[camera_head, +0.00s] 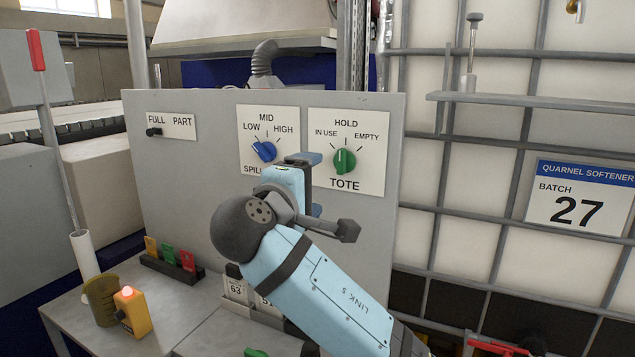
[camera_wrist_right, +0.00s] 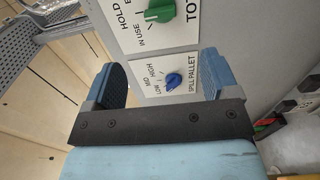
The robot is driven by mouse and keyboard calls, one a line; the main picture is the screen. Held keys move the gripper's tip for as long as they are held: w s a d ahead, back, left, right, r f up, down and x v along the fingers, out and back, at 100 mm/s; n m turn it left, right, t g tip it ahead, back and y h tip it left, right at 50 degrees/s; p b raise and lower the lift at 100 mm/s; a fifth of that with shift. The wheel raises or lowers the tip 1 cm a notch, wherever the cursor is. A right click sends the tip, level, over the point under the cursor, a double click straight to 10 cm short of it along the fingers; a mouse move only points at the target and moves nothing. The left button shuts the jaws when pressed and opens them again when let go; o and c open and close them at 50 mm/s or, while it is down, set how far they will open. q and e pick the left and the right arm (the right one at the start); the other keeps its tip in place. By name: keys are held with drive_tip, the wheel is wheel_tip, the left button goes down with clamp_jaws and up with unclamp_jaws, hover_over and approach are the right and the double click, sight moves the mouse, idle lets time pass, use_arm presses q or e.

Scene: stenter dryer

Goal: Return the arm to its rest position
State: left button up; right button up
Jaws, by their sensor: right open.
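My right arm comes in from the lower right in the head view, and its gripper (camera_head: 305,180) is in front of the grey panel, beside the green TOTE knob (camera_head: 344,161). In the right wrist view the gripper (camera_wrist_right: 170,82) is open, with nothing between its two blue fingers. The blue knob (camera_head: 264,151) is just left of the gripper; in the wrist view this blue knob (camera_wrist_right: 173,81) shows beyond the gap between the fingers. The green knob (camera_wrist_right: 158,10) is above it there. I cannot tell any contact with the panel. My left gripper is not in view.
The panel (camera_head: 190,185) also carries a black FULL/PART switch (camera_head: 154,132). On the table below are a yellow device with a lit red lamp (camera_head: 131,311), an amber beaker (camera_head: 101,300) and a rack of coloured tags (camera_head: 171,268). A caged tank (camera_head: 480,180) stands right.

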drive_tip(key=shift+f, duration=0.1)
drive_tip(key=s+d+f+m+g+y, duration=0.25)
drive_tip(key=d+f, duration=0.25)
drive_tip(key=f, duration=0.5)
drive_tip(key=s+d+f+m+g+y, duration=0.1)
drive_tip(key=s+d+f+g, duration=0.3)
drive_tip(key=f, duration=0.6)
drive_tip(key=s+d+f+m+g+y, duration=0.1)
drive_tip(key=s+d+f+m+y, duration=0.1)
drive_tip(key=d+f, duration=0.6)
drive_tip(key=s+d+f+m+g+y, duration=0.1)
drive_tip(key=s+d+f+m+g, duration=0.1)
drive_tip(key=s+d+f, duration=0.5)
drive_tip(key=s+d+f+m+g, duration=0.2)
drive_tip(key=s+f, duration=0.1)
drive_tip(key=s, duration=0.8)
drive_tip(key=s+d+f+m+g+y, duration=0.1)
drive_tip(key=s+d+f+m+g, duration=0.1)
drive_tip(key=s+d+f, duration=0.5)
drive_tip(key=w+a+f+t+y+p, duration=0.2)
drive_tip(key=w+a+t+p, duration=0.1)
drive_tip(key=a+t+p, duration=0.4)
drive_tip(key=shift+w+a+f+n+t+p, duration=0.4)
drive_tip(key=shift+a+p, duration=0.4)
drive_tip(key=shift+p, duration=0.3)
drive_tip(key=shift+y, duration=0.25)
